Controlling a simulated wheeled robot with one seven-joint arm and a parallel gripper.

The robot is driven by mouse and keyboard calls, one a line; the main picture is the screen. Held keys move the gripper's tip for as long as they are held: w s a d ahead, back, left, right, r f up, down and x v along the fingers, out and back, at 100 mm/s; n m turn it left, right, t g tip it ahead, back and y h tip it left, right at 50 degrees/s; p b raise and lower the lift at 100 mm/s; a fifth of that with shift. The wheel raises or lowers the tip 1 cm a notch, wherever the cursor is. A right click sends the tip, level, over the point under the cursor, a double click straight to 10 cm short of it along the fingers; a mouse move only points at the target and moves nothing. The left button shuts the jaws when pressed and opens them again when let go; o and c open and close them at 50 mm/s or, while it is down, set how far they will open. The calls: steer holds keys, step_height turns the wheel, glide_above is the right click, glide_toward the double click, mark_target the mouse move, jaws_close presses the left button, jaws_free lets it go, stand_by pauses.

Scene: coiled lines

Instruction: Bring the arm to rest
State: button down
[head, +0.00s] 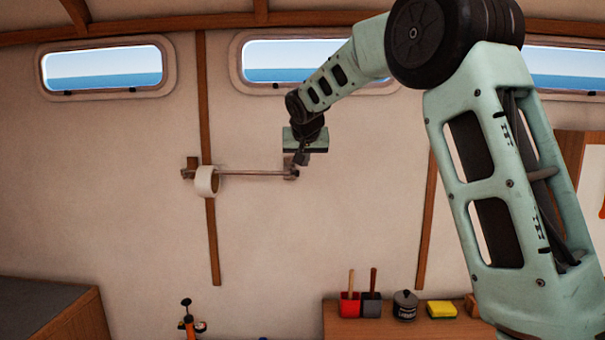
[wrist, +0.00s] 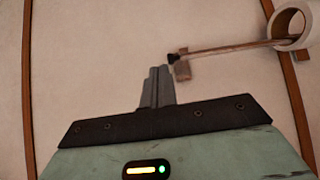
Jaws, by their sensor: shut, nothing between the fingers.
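My gripper (head: 302,157) is at the end of my outstretched arm, close to the right end of a wall rail in the head view. In the wrist view my gripper (wrist: 160,70) has its two grey fingers together, with nothing between them. The rail (head: 250,173) is a thin bar on wall brackets. A white roll (head: 207,181) hangs around the rail near its left end. The rail (wrist: 225,47) and the roll (wrist: 290,26) also show at the upper right of the wrist view, apart from the fingers.
A grey-topped counter (head: 40,300) stands at the lower left. Wall below the rail is clear.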

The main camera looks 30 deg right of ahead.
steer(key=shift+b+v, duration=0.65)
steer(key=shift+v, duration=1.5)
steer(key=shift+s+d, duration=0.1)
